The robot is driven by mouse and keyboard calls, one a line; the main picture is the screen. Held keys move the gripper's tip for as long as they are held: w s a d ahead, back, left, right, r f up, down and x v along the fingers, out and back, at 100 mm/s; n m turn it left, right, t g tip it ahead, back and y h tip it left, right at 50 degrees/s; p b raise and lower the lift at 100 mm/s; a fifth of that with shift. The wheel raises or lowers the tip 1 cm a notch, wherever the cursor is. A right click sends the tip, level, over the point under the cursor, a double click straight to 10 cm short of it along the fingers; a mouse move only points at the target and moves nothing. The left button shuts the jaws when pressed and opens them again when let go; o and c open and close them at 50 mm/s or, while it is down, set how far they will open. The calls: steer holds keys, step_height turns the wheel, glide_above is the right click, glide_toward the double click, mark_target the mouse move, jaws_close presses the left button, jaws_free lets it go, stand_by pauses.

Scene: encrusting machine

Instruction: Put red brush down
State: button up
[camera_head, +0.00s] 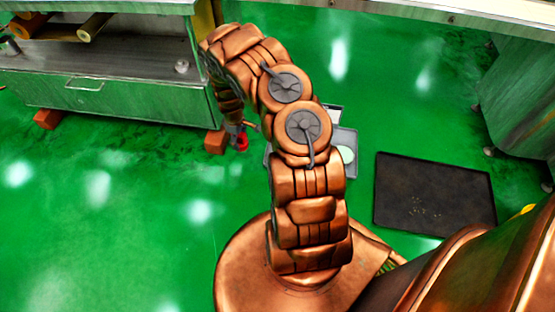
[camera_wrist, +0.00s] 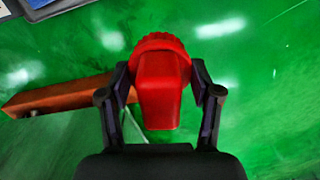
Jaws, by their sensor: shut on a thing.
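The red brush (camera_wrist: 160,80) is between the two dark fingers of my gripper (camera_wrist: 160,98) in the wrist view. My gripper is shut on it, with a finger on each side. In the head view a small red part of the brush (camera_head: 242,142) shows at the end of my arm, by the machine's lower right corner. The gripper itself is mostly hidden behind my arm there. The brush appears to be above the green floor; its exact height cannot be told.
A steel machine (camera_head: 120,98) stands at the upper left on reddish-brown blocks (camera_head: 215,142). A grey tray (camera_head: 350,139) lies partly behind my arm. A dark tray (camera_head: 435,190) with small crumbs lies at the right. Open green floor (camera_head: 110,220) spreads at the left.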

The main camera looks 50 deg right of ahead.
steer(key=s+d+f+n+b, duration=0.1)
steer(key=s+f, duration=0.4)
steer(key=f, duration=0.3)
steer(key=s+f+n+b, duration=0.1)
steer(key=s+f+b, duration=0.1)
steer(key=s+f, duration=0.55)
steer(key=w+d+f+b, duration=0.1)
steer(key=w+d+b, duration=0.1)
steer(key=d+b, duration=0.1)
steer(key=w+d+f+b, duration=0.1)
steer(key=w+d+b, duration=0.2)
steer(key=d, duration=0.3)
steer(key=w+d+b, duration=0.2)
steer(key=d+b, duration=0.1)
steer(key=d, duration=0.1)
steer(key=shift+w+d+f, duration=0.2)
steer(key=shift+d+f, duration=0.1)
steer(key=shift+f, duration=0.1)
steer(key=shift+w+d+b, duration=0.2)
steer(key=shift+d+b, duration=0.1)
steer(key=shift+d, duration=0.45)
steer(key=shift+f+b, duration=1.1)
steer(key=shift+f, duration=0.65)
steer(key=shift+f, duration=0.1)
steer(key=o, duration=1.5)
steer(key=shift+o, duration=0.2)
